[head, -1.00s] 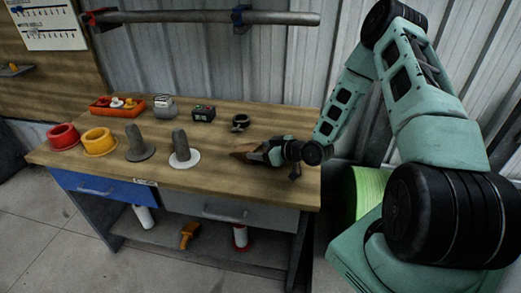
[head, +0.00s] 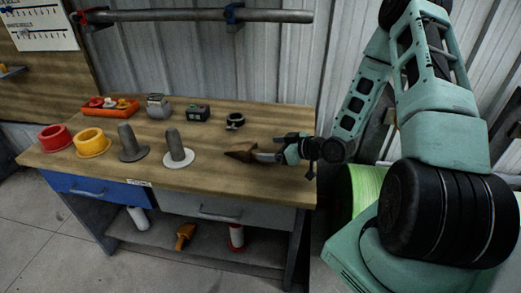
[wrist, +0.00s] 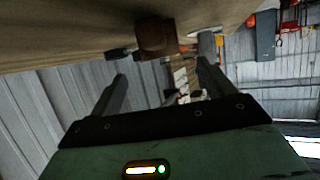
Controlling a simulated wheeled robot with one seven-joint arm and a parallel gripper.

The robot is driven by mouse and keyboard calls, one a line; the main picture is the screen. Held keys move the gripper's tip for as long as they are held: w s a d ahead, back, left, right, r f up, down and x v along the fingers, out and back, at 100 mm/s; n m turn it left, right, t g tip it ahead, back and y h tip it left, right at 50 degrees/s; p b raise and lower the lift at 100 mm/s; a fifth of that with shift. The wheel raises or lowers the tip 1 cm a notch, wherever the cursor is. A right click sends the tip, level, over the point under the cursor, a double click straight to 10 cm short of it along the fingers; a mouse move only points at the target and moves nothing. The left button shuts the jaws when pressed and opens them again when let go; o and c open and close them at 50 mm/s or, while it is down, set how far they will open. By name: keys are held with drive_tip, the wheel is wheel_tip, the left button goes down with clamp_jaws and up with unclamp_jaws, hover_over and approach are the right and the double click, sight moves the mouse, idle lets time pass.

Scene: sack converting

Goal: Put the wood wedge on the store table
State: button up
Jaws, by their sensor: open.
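The brown wood wedge (head: 241,152) lies on the right part of the wooden bench top (head: 215,185), near its front edge. In the wrist view the wedge (wrist: 157,38) appears as a brown block ahead of and between the fingers. My gripper (head: 266,156) is just right of the wedge, low over the top, with its fingers pointing at it. In the wrist view the gripper (wrist: 160,75) is open, with nothing between the fingers. No label shows whether this bench is the store table.
A white-based grey peg (head: 174,145), a dark peg (head: 128,138), a yellow ring (head: 92,141) and a red ring (head: 54,137) stand to the left. A black clamp ring (head: 235,120) is behind the wedge. An orange tray (head: 122,112) sits at the back left.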

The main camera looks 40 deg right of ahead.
drive_tip(key=v, duration=0.4)
drive_tip(key=shift+s+r, duration=0.15)
drive_tip(key=shift+s, duration=0.1)
drive_tip(key=s+a+r+n+g+h, duration=0.1)
drive_tip(key=a+r+g, duration=0.25)
drive_tip(key=a, duration=0.55)
drive_tip(key=s+a+r+n+g+h, duration=0.15)
drive_tip(key=a+g, duration=0.25)
drive_tip(key=a, duration=0.4)
drive_tip(key=s+a+r+g, duration=0.1)
drive_tip(key=s+a+r, duration=0.2)
drive_tip(key=s, duration=0.4)
drive_tip(key=s+a+r+g+h, duration=0.1)
drive_tip(key=s+a+r+g, duration=0.1)
drive_tip(key=s+a, duration=0.3)
drive_tip(key=s+a+r+g+h, duration=0.1)
drive_tip(key=s+a+r, duration=0.3)
drive_tip(key=s, duration=0.4)
drive_tip(key=shift+s+r+n+g, duration=0.25)
drive_tip(key=shift+s+n+g, duration=0.1)
drive_tip(key=shift+g, duration=0.2)
drive_tip(key=shift+w+a, duration=0.1)
